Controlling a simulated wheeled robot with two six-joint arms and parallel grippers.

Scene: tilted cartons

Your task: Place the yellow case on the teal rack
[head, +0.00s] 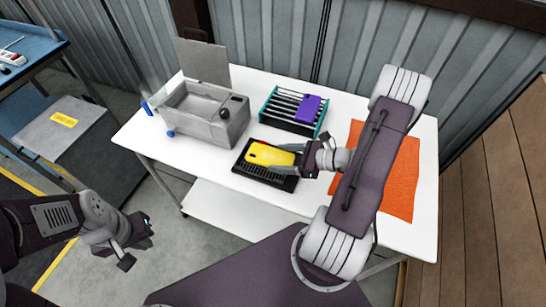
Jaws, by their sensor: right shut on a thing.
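The yellow case (268,155) is over a black ribbed tray (243,169) near the middle of the white table. My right gripper (297,157) is shut on the right end of the yellow case. Whether the case touches the tray is hard to tell. The teal rack (285,125) stands behind and to the right of the tray, with light slats. A purple case (309,108) rests on its right part; the slats on the left part are bare. My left gripper (138,243) is off the table at lower left, and its finger opening is unclear.
A grey box with an upright lid (198,108) and blue knobs stands on the table's left side. An orange mat (401,182) lies at the right, partly behind my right arm. A grey carton (58,128) and a blue bench (30,60) are at far left.

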